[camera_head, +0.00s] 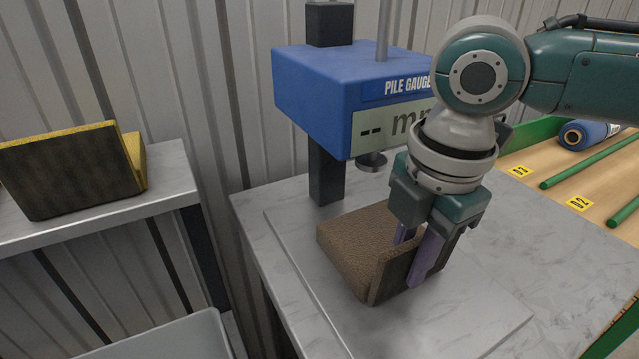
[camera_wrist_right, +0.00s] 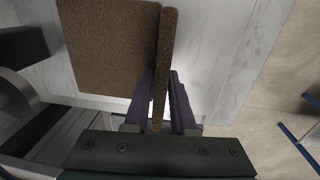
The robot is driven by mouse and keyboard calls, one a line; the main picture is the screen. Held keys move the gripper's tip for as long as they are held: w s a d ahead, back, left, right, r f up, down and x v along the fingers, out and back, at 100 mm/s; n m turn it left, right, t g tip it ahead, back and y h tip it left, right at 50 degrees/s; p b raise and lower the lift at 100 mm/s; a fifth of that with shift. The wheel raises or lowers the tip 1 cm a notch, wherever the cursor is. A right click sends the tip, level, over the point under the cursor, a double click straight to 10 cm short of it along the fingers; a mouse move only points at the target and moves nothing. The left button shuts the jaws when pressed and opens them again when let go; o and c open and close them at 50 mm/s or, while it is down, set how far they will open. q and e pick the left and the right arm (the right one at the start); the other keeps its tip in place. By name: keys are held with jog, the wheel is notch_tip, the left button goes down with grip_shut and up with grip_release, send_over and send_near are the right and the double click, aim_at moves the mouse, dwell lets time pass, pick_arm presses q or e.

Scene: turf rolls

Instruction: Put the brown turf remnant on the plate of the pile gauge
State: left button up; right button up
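The brown turf remnant (camera_head: 355,247) is an L-shaped piece with a flat part and an upright flap. In the head view it is over the light plate (camera_head: 470,325) of the pile gauge (camera_head: 320,85), in front of its dark post. It looks to be resting on the plate, but I cannot see a clear contact line. My right gripper (camera_head: 414,258) has its purple fingers on both sides of the flap and looks shut on it. In the right wrist view, the flap of the remnant (camera_wrist_right: 110,45) runs between the fingers (camera_wrist_right: 160,95). My left gripper is not in view.
A yellow-edged turf piece (camera_head: 70,170) stands on a grey shelf (camera_head: 165,190) at the left. A grey bin (camera_head: 180,340) is below it. At the right, a wooden surface carries a blue roll (camera_head: 585,134), green rods (camera_head: 585,163) and yellow labels. The gauge's foot (camera_head: 371,161) hangs behind the remnant.

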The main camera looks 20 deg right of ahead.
jog(key=shift+o, duration=1.3)
notch_tip(320, 180, up, 12)
jog(key=p, duration=0.3)
jog(key=s+a+f+m+t+y, duration=0.25)
jog(key=s+a+f+m, duration=0.4)
jog(key=a, duration=0.45)
jog(key=s+d+f+m+h, duration=0.2)
jog(key=s+d+m, duration=0.6)
jog(key=s+m, duration=0.1)
jog(key=shift+f+m, duration=0.25)
jog(key=shift+m, duration=0.6)
jog(key=shift+s, duration=0.1)
